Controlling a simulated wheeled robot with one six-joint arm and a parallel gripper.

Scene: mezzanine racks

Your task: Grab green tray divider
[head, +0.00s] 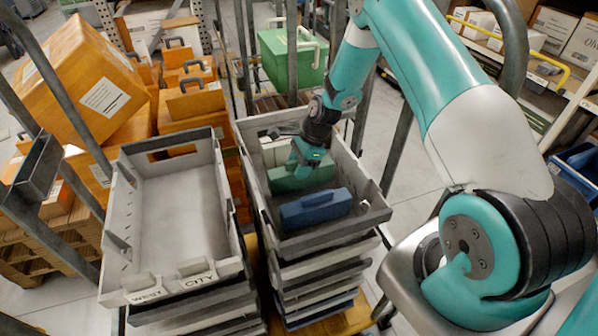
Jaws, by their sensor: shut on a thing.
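The green tray divider (284,180) is a flat green piece inside the right-hand grey tray (377,215), which tops a stack. My gripper (308,165) reaches down into that tray from above and is shut on the green divider near its upper edge. The fingertips are small and partly hidden by the gripper body. A blue divider (316,208) with a raised grip lies in the same tray, in front of the green one.
An empty grey tray (178,197) labelled "WEST" and "CITY" stands at the left. Orange boxes (75,80) and orange handled cases (193,98) are behind it. A green case (290,58) stands at the back. Metal posts (291,50) rise close to the trays.

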